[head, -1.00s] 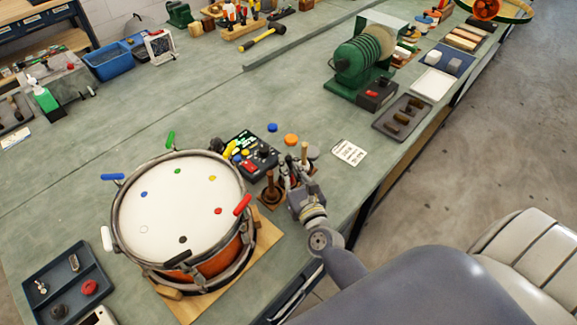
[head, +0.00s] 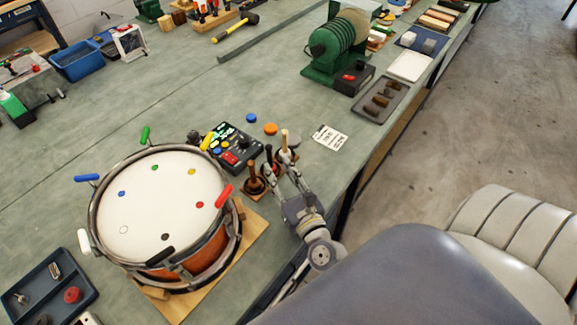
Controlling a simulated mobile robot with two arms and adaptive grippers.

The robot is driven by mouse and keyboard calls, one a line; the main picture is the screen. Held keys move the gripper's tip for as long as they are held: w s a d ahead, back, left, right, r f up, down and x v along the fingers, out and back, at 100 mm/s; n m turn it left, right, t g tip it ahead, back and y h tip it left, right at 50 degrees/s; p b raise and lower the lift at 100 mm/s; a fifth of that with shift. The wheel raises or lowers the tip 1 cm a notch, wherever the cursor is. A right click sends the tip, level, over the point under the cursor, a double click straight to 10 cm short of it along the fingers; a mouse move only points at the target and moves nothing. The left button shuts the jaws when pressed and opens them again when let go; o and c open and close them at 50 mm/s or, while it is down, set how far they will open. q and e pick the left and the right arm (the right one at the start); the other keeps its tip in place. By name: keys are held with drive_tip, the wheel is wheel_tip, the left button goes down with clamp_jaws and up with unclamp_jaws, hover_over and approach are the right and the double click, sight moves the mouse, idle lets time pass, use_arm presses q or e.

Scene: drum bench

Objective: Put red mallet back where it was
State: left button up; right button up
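My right gripper (head: 279,172) is at the small mallet stands beside the drum's right side. Its two fingers show apart, with a gap between them. A slim dark mallet with a reddish tint (head: 268,155) stands upright at the fingertips; it looks like the red mallet, but it is small and partly hidden. A brown mallet (head: 250,171) stands upright to its left, and a pale wooden mallet (head: 285,140) stands to its right. Contact between the fingers and the middle mallet cannot be made out. My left gripper is out of view.
The drum (head: 160,205) has coloured handles round its rim, including a red one (head: 223,196). A control box (head: 233,149) lies behind the stands. The bench edge is close on the right.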

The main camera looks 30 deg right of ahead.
drive_tip(key=shift+s+a+b, duration=0.15)
drive_tip(key=shift+s+b, duration=0.15)
drive_tip(key=shift+s, duration=1)
drive_tip(key=shift+s+a+b, duration=0.15)
drive_tip(key=shift+s+b, duration=0.15)
drive_tip(key=shift+s, duration=1)
